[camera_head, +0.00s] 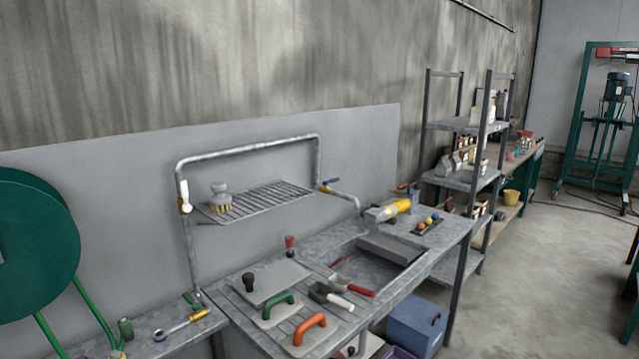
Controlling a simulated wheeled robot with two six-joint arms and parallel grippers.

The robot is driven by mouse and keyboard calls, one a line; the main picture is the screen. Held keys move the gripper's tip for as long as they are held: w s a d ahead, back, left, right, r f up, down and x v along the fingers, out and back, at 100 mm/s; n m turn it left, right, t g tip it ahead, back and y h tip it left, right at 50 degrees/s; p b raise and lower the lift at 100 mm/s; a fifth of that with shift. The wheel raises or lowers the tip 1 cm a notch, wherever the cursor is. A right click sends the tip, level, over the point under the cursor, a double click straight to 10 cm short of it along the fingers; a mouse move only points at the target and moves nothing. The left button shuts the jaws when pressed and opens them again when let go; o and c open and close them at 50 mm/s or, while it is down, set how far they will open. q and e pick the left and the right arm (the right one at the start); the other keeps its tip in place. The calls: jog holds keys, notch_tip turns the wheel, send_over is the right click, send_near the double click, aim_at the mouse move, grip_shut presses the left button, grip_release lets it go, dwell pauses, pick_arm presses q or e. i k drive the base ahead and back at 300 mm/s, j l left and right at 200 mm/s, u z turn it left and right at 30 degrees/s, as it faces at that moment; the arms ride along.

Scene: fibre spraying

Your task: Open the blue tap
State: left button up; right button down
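The tap with a blue handle (331,181) sits on the grey pipe frame above the bench, at the right end of the wire rack. Its body looks yellow, and the handle slants up to the right. A pipe runs from it to the right and bends down toward the bench. Whether the tap is open or shut cannot be told at this size. Neither of my grippers is in view.
The wire rack (262,199) holds a brush. A white-handled tap (184,197) is on the left pipe. The bench carries orange-handled (309,328) and green-handled floats, scoops, a yellow grinder (396,208) and a sink basin. A shelf unit (461,124) stands right; floor beyond is open.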

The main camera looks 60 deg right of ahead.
aim_at(331, 181)
jog(key=l+z, duration=0.2)
jog(key=z, duration=0.15)
jog(key=l+z, duration=0.2)
jog(key=z, duration=0.15)
jog(key=i+l+z, duration=0.1)
jog(key=z, duration=0.25)
